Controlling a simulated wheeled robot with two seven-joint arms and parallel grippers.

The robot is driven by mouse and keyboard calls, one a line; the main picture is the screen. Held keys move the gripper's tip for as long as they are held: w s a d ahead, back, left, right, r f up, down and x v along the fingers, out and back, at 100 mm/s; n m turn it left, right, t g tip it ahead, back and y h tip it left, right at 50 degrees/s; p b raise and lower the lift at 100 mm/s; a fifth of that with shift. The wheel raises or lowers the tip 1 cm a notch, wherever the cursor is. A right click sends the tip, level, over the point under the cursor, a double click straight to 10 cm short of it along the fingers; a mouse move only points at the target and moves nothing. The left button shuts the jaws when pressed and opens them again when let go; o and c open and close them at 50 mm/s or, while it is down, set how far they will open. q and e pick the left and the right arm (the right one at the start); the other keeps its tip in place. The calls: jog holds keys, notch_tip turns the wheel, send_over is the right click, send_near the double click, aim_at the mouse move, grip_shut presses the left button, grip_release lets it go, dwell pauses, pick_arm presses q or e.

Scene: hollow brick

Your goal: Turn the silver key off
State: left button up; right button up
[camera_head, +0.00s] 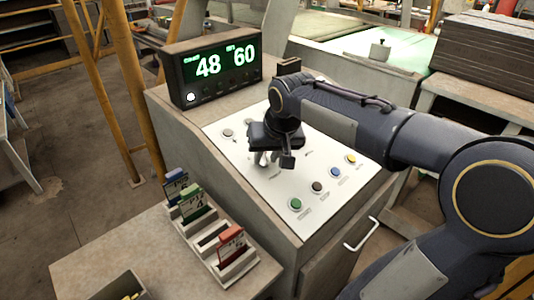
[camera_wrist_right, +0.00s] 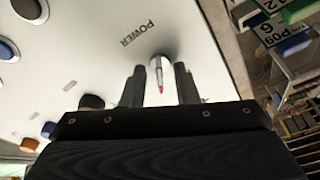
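The silver key switch (camera_wrist_right: 155,64) shows in the right wrist view beside the printed word POWER on the white control panel (camera_wrist_right: 95,35). It has a round silver body and a thin bar with a red mark on its end. My right gripper (camera_wrist_right: 159,85) is open, with one finger on each side of the key and a gap visible on both sides. In the head view my right gripper (camera_head: 267,160) is low over the panel (camera_head: 300,160) and hides the key there. My left gripper is not in view.
Green (camera_head: 295,204), dark (camera_head: 317,187), blue (camera_head: 334,172) and yellow (camera_head: 351,159) buttons are on the panel's right part. A display (camera_head: 215,68) reading 48 and 60 stands behind. A card rack (camera_head: 210,240) stands on the lower table at left.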

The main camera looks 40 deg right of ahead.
grip_shut()
jog(key=shift+n, duration=0.4)
jog(key=n+y+b, duration=0.1)
jog(key=n, duration=0.4)
jog(key=shift+d+n, duration=0.1)
jog(key=shift+n, duration=0.2)
jog(key=n+b, duration=0.1)
jog(key=n, duration=0.4)
jog(key=shift+n+y, duration=0.4)
grip_release()
